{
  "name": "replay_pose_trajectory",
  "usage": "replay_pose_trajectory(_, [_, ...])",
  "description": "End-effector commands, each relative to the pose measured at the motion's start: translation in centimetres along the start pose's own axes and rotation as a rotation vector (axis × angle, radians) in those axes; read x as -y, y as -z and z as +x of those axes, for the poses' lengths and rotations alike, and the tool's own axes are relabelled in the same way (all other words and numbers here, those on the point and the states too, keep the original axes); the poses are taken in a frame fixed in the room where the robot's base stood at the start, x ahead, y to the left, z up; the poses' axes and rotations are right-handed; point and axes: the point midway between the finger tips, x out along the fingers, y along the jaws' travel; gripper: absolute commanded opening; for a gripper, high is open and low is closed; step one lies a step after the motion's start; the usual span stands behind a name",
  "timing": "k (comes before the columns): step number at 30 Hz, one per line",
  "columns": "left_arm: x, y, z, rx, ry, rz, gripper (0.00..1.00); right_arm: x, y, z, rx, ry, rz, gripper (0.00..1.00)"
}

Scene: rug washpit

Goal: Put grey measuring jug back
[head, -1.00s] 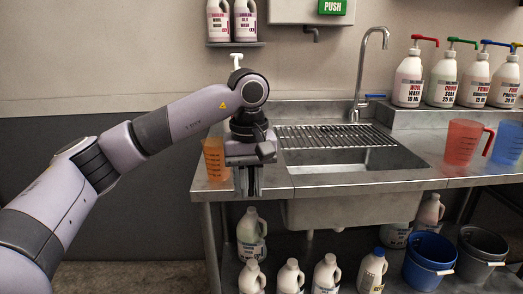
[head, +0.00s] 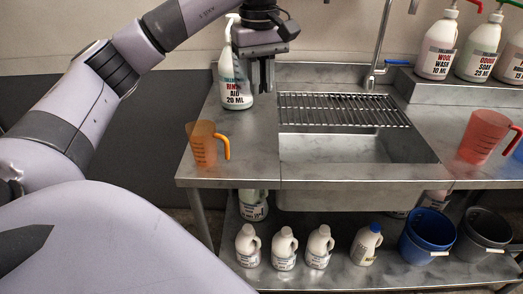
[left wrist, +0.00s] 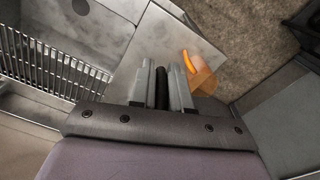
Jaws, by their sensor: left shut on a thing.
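My left gripper (head: 262,75) is above the left end of the steel counter, in front and to the right of a white pump bottle. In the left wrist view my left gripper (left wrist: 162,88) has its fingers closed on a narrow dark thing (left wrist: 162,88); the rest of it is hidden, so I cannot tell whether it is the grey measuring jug. No grey jug is plainly seen elsewhere. An orange measuring jug (head: 203,146) stands at the counter's front left corner, handle to the right. It also shows in the left wrist view (left wrist: 201,78). My right gripper is out of view.
The white pump bottle (head: 235,90) stands at the back left of the counter (head: 235,165). A sink (head: 350,147) with a drain rack (head: 340,110) is to the right. A red jug (head: 484,136) stands beyond it. Buckets and several bottles are on the lower shelf.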

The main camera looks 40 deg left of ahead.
Motion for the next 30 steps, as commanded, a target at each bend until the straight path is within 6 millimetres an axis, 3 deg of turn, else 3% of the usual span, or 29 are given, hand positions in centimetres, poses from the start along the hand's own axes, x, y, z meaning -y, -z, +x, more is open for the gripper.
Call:
replay_pose_trajectory(15, [0.3,-0.3,10.7,0.005,0.004,0.004,0.00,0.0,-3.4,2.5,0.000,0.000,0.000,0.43])
replay_pose_trajectory(21, [0.5,-0.4,14.2,0.002,0.005,0.002,0.00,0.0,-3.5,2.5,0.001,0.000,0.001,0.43])
replay_pose_trajectory(30, [0.5,-0.4,16.7,0.001,0.004,0.001,0.00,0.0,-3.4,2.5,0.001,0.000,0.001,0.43])
